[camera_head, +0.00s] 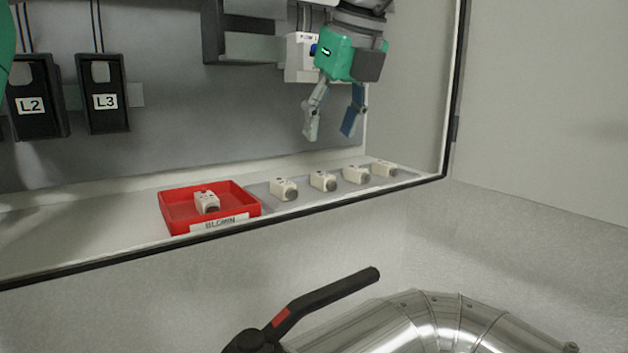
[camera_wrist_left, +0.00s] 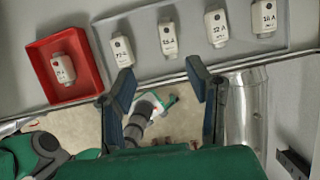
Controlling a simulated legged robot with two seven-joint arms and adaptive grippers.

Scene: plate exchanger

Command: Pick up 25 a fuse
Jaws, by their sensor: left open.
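One more fuse (camera_head: 207,201) is in the red bin (camera_head: 175,212). My left gripper (camera_head: 329,136) is open and empty, above the tray, apart from the fuses. My right gripper is not seen.
Black holders marked L2 (camera_head: 35,90) and L3 (camera_head: 104,95) hang on the back panel. A white device (camera_head: 299,58) is close behind my left gripper. The cabinet's dark front edge (camera_head: 330,204) runs below the tray. A black lever (camera_head: 325,300) and metal pipe (camera_head: 400,325) are below.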

